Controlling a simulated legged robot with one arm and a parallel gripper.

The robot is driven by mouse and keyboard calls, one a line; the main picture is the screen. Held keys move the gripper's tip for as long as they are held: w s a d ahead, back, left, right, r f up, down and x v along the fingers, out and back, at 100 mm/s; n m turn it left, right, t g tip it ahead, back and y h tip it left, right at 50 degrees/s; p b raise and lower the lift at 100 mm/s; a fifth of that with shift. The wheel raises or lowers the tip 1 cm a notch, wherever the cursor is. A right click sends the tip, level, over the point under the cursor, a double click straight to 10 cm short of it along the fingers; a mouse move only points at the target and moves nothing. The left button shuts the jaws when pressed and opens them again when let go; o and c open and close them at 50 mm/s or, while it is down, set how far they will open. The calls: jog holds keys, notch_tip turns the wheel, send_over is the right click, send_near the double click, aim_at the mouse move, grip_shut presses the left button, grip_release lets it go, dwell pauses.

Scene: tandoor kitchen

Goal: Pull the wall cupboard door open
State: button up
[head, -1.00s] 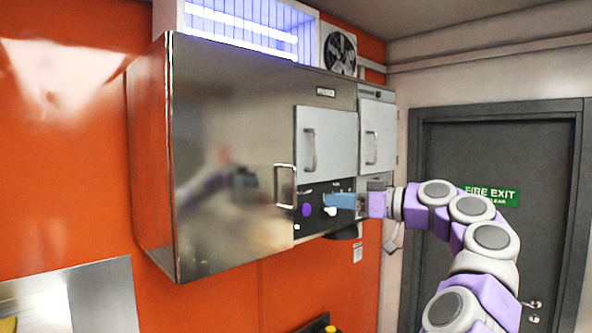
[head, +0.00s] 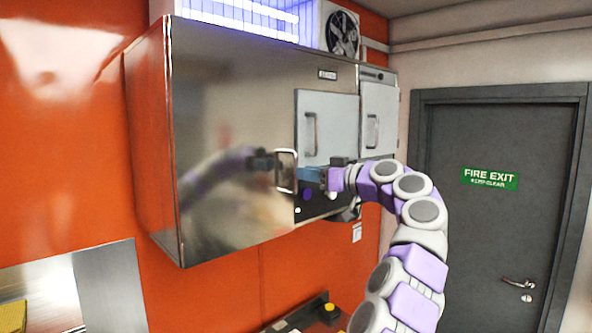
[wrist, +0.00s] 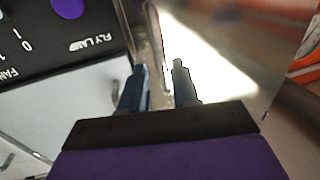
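The wall cupboard is a steel box with a broad, shiny, closed door (head: 230,150) in the head view. Its upright bar handle (head: 286,171) is at the door's right edge. My gripper (head: 302,175) points left at the handle from the right, its blue fingertips beside or at the bar. In the wrist view my gripper (wrist: 158,82) has its two fingers apart, with a pale upright bar, seemingly the handle (wrist: 155,45), showing between them. Whether either finger touches the bar is not clear.
A dark control panel (wrist: 55,45) with a purple knob and "FLY LAMP" lettering is beside the fingers. Smaller grey doors (head: 327,128) are right of the cupboard door. A lit fly lamp (head: 240,18) and a fan (head: 342,32) are above. A fire exit door (head: 490,230) is at right.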

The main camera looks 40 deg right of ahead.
aim_at(295, 189)
jog(key=shift+p+x, duration=0.4)
jog(key=shift+x, duration=1.85)
jog(key=shift+a, duration=0.1)
grip_shut()
